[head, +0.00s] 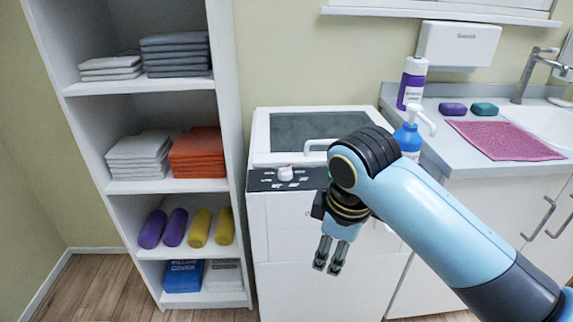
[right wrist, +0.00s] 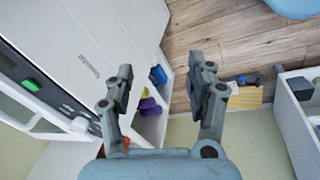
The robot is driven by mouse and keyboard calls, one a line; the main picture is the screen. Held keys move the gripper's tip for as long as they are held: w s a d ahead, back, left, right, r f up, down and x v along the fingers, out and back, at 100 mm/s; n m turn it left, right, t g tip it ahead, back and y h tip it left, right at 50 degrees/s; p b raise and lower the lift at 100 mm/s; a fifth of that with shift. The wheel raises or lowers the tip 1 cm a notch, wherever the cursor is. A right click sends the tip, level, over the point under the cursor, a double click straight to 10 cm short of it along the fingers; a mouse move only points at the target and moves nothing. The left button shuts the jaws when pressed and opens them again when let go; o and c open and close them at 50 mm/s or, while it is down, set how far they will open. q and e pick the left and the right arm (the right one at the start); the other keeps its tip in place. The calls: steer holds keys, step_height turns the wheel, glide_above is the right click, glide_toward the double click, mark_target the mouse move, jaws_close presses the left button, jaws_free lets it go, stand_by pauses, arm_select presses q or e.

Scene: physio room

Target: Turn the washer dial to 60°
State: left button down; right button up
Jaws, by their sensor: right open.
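The washer (head: 330,225) is a white top-loading machine with a grey window in its lid, standing between the shelf and the counter. Its dark control panel (head: 262,180) runs along the top front edge. The dial (head: 285,173) is a white knob with a red mark at the panel's left part; its exact setting is too small to read. In the right wrist view a white knob (right wrist: 80,124) shows at the panel's edge, left of the fingers. My right gripper (head: 328,265) is open and empty, pointing down before the washer front, below and right of the dial. My left gripper is out of view.
A white shelf (head: 226,100) with folded towels and rolls stands close on the left. On the right, a counter (head: 455,158) holds a blue pump bottle (head: 408,140), a purple bottle (head: 412,84) and a pink mat (head: 503,140). My right arm hides the panel's right part.

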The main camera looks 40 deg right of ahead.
steer(key=w+d+r+n+g, duration=0.1)
steer(key=w+d+r+n, duration=0.15)
steer(key=w, duration=0.45)
steer(key=w+d+r+n, duration=0.1)
steer(key=w+n, duration=0.3)
steer(key=w, duration=0.4)
steer(key=n+g+y, duration=0.1)
steer(key=n, duration=0.4)
glide_toward(286, 167)
step_height(286, 167, down, 10)
steer(key=shift+w+r+b, duration=0.1)
steer(key=shift+w+b, duration=0.05)
steer(key=shift+b, duration=0.4)
steer(key=shift+c, duration=0.2)
steer(key=c, duration=1.1)
